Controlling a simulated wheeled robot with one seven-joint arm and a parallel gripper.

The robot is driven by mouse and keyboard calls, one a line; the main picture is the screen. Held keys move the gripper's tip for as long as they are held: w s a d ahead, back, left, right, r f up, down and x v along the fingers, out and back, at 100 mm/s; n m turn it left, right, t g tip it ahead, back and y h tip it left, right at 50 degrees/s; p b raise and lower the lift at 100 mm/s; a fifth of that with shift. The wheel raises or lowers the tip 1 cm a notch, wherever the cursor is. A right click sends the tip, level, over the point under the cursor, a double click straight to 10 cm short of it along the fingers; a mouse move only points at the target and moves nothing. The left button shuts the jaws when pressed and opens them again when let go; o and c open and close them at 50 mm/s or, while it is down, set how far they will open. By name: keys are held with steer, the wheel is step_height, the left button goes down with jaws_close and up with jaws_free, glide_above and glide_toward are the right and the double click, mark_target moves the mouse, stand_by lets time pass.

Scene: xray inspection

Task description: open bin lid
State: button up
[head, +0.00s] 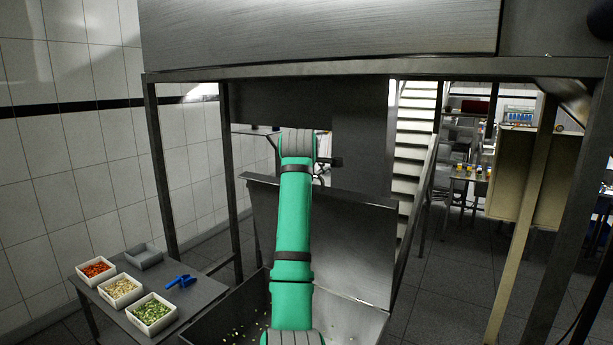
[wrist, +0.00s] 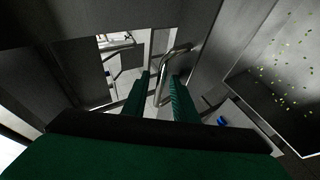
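A steel bin (head: 225,318) stands low in front of me in the head view, its inside visible with scattered small pale pieces. A large flat steel panel, seemingly its lid (head: 345,245), stands raised and tilted behind it. In the wrist view the bin interior (wrist: 285,85) shows at the right. A bent metal bar handle (wrist: 165,72) passes between the two fingers of my gripper (wrist: 161,76). The fingers are apart, with a gap visible beside the bar; I cannot tell whether either touches it. In the head view my arm hides the gripper.
A side table (head: 205,297) at left holds tubs of orange (head: 96,269), pale (head: 120,288) and green (head: 152,311) pieces, a grey tub (head: 143,256) and a blue scoop (head: 181,281). Steel frame posts (head: 160,170) flank the bin. Overhead machinery (head: 320,30) hangs above.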

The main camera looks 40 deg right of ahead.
steer(key=v, duration=1)
steer(key=shift+a+r, duration=0.15)
steer(key=shift+w, duration=0.2)
